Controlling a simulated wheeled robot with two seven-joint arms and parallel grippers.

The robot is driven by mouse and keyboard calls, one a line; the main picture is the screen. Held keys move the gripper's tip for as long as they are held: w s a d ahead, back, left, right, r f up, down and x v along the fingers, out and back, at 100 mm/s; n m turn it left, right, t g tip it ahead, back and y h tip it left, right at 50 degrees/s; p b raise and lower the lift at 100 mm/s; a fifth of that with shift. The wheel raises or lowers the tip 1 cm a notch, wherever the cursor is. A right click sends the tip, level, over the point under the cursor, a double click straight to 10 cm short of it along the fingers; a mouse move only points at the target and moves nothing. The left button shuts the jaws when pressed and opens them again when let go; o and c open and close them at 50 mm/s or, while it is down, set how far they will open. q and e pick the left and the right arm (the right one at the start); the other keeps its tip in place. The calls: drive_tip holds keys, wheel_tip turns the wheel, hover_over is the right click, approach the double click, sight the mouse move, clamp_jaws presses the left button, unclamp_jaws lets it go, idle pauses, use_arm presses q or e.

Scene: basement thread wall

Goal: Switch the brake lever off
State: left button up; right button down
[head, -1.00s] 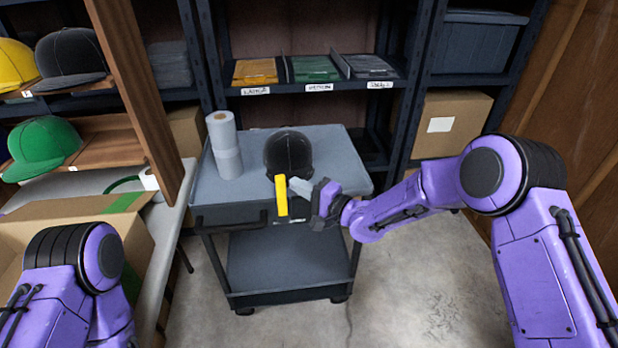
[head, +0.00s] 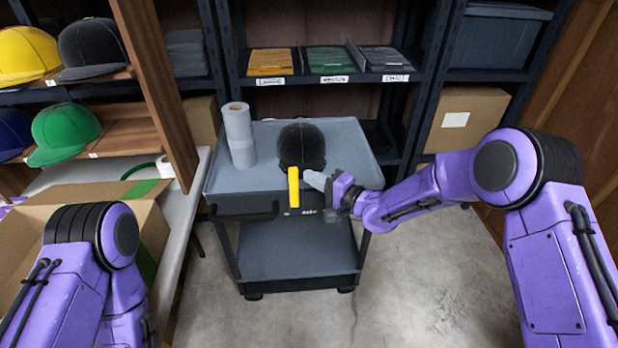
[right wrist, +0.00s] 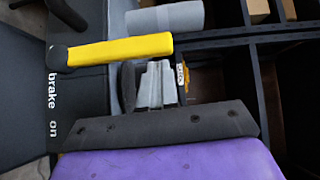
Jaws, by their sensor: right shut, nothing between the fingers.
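The brake lever is a yellow bar (head: 293,187) standing upright at the front of a grey cart (head: 330,140). In the right wrist view the yellow lever (right wrist: 120,50) runs sideways from a dark round pivot. The words "brake" and "on" are printed on the dark panel (right wrist: 90,100) beside it. My right gripper (head: 312,180) is shut and empty, just to the right of the lever. Its grey fingers (right wrist: 155,85) point at the lever's side in the wrist view; I cannot tell if they touch it. My left gripper is out of view.
A black cap (head: 301,147) and a grey roll (head: 239,138) stand on the cart top. Shelves with trays (head: 335,62) rise behind. A table with an open cardboard box (head: 70,225) is at left. Bare floor (head: 420,280) lies right of the cart.

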drive_tip(key=w+d+v, duration=0.1)
drive_tip(key=v, duration=1.1)
drive_tip(key=shift+w+d+f+b, duration=0.2)
drive_tip(key=shift+d+b, duration=0.05)
drive_tip(key=shift+b, duration=0.2)
drive_tip(key=s+d+f+g+h, duration=0.1)
drive_tip(key=s+d+f+h, duration=0.35)
drive_tip(key=f, duration=0.35)
drive_tip(key=s+d+f+h, duration=0.3)
drive_tip(key=s+f+h, duration=0.25)
drive_tip(key=f, duration=0.25)
drive_tip(key=s+d+f+g+h, duration=0.2)
drive_tip(key=s+f, duration=0.1)
drive_tip(key=s, duration=0.5)
drive_tip(key=s+d+f+n+g+h, duration=0.1)
drive_tip(key=s+d+f+g+h, duration=0.1)
drive_tip(key=s, duration=0.7)
drive_tip(key=s+d+f+g+h, duration=0.1)
drive_tip(key=s+f+g, duration=0.3)
drive_tip(key=s, duration=0.5)
wheel_tip(320, 180, down, 2)
drive_tip(key=shift+s+d+f+n+h, duration=0.1)
drive_tip(key=shift+s+d+n+h, duration=0.1)
drive_tip(key=shift+d+n+h, duration=0.3)
